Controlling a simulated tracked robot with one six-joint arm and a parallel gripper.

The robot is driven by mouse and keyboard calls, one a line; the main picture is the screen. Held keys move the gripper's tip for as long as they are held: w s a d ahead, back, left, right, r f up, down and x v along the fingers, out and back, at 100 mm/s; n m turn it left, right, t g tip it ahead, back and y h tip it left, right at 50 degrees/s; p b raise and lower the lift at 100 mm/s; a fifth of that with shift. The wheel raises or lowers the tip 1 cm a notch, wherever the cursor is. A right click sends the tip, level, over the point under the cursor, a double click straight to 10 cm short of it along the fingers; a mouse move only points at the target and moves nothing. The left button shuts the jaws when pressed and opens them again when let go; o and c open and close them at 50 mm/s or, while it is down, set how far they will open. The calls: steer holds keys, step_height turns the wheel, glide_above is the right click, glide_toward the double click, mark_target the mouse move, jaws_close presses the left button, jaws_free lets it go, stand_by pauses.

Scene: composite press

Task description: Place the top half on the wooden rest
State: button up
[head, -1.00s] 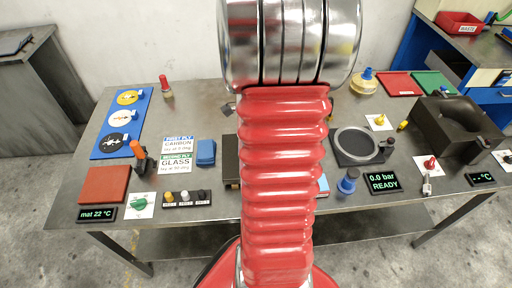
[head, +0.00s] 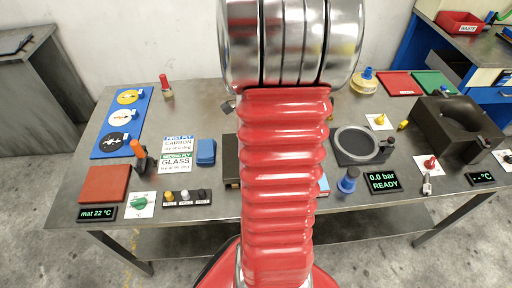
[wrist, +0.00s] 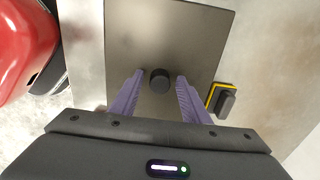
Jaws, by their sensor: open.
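In the wrist view, a flat dark grey plate (wrist: 185,35) with a round black knob (wrist: 160,80) lies below my gripper; it looks like the top half. My gripper (wrist: 158,77) is open, its two purple fingers on either side of the knob with gaps on both sides. I cannot tell its exact height over the plate. In the head view, my red arm hides the gripper and most of a dark block (head: 231,158) at the table's middle. I cannot make out the wooden rest for certain.
In the wrist view, a yellow and black piece (wrist: 222,100) lies right of the plate. In the head view, a dark ring-shaped fixture (head: 358,143) and a blue knobbed piece (head: 348,181) stand right of my arm. A blue block (head: 206,152) stands left.

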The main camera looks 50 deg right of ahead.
step_height(320, 180, up, 12)
steer(key=shift+f, duration=0.2)
stand_by(0.9)
steer(key=w+a+r+n+t+h, duration=0.1)
steer(key=w+a+r+n, duration=0.2)
steer(key=a+n, duration=0.4)
steer(key=w+a+r+n+t, duration=0.1)
steer(key=w+a+r+n, duration=0.15)
steer(key=a+n, duration=0.5)
steer(key=s+a+r+n+t, duration=0.1)
steer(key=a+n, duration=0.5)
steer(key=a, duration=0.2)
steer(key=s+a+r+n+t+y, duration=0.1)
steer(key=s+a+n+t, duration=0.1)
steer(key=a+n, duration=0.5)
steer(key=shift+s+a+r+t, duration=0.25)
steer(key=shift+s+a+t, duration=0.05)
steer(key=shift+a, duration=0.9)
